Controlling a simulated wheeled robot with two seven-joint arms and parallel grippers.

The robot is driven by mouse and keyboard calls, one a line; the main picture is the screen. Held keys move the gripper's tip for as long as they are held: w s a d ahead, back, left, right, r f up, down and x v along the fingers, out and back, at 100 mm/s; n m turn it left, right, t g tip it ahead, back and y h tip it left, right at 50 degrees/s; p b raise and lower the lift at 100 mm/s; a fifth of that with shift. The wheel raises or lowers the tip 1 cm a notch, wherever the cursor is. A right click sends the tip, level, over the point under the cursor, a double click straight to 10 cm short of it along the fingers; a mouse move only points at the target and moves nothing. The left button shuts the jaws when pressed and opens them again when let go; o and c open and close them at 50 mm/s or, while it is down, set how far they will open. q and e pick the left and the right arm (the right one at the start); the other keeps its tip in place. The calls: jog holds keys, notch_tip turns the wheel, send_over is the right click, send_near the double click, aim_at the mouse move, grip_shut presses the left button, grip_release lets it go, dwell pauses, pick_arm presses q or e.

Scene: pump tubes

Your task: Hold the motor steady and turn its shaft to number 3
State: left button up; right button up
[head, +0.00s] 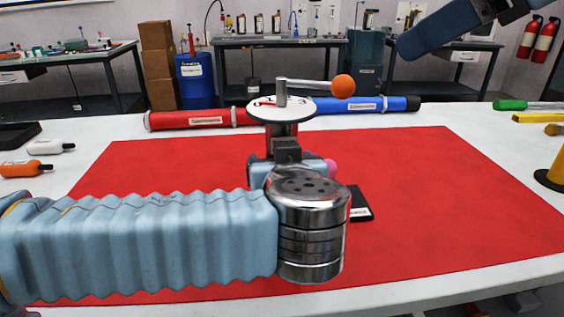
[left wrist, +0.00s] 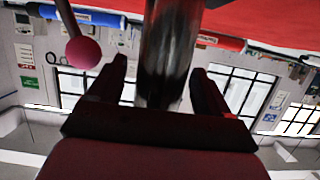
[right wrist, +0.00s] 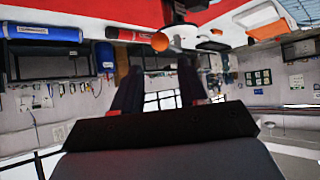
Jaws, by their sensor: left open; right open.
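The motor (head: 284,130) stands upright on the red mat, with a white dial disc (head: 262,114) on top. Its shaft carries a grey crank (head: 306,84) that points right and ends in an orange ball (head: 343,86). The dial's numbers are too small to read. My left gripper (left wrist: 159,66) is open with its fingers either side of a shiny metal cylinder; I cannot tell if they touch it. My right gripper (right wrist: 158,84) is open and empty, raised away from the crank and dial.
A pink ball (head: 331,168) and a small black box (head: 360,204) are right of my left wrist. Red (head: 200,119) and blue (head: 385,104) tubes lie behind the motor. The red mat (head: 450,200) is clear on the right.

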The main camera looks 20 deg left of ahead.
pick_arm(q)
grip_shut()
pick_arm(e)
jog(key=shift+o, duration=1.4)
jog(key=shift+a+f, duration=0.1)
jog(key=shift+f, duration=0.1)
jog(key=n+g+y, duration=0.2)
jog(key=g+y, duration=0.4)
jog(key=y, duration=0.2)
send_near(326, 86)
jog(key=a, duration=0.6)
jog(key=s+a, duration=0.1)
jog(key=a, duration=0.3)
